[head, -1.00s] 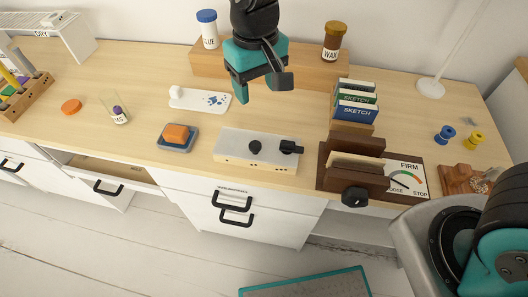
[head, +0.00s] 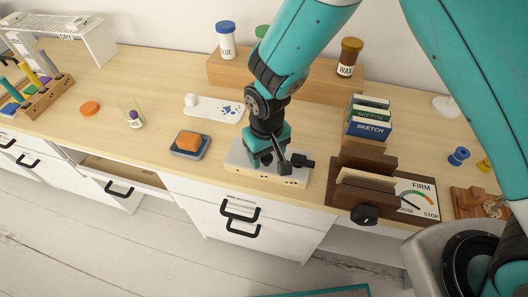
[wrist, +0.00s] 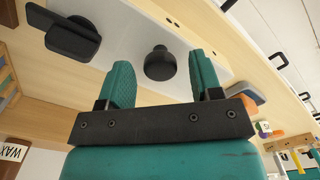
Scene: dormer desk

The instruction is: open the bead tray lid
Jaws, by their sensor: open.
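The bead tray is a shallow pale wooden box (head: 290,181) at the desk's front edge, with a light grey lid (head: 238,155) lying flat on it. In the wrist view the lid (wrist: 132,22) carries a round black knob (wrist: 160,64) and a black turn-latch (wrist: 72,36). The latch also shows in the head view (head: 304,162). My gripper (head: 267,161) is open and points down over the lid, hiding the knob from the head view. In the wrist view the knob appears between the two teal fingers of the gripper (wrist: 161,72); I see no contact.
An orange block on a blue-grey dish (head: 188,145) stands left of the tray. A brown wooden press with a dial (head: 357,190) and a sketch-card holder (head: 368,126) stand close on the right. A wooden riser with jars (head: 220,69) is behind. A drawer at left (head: 115,172) is partly open.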

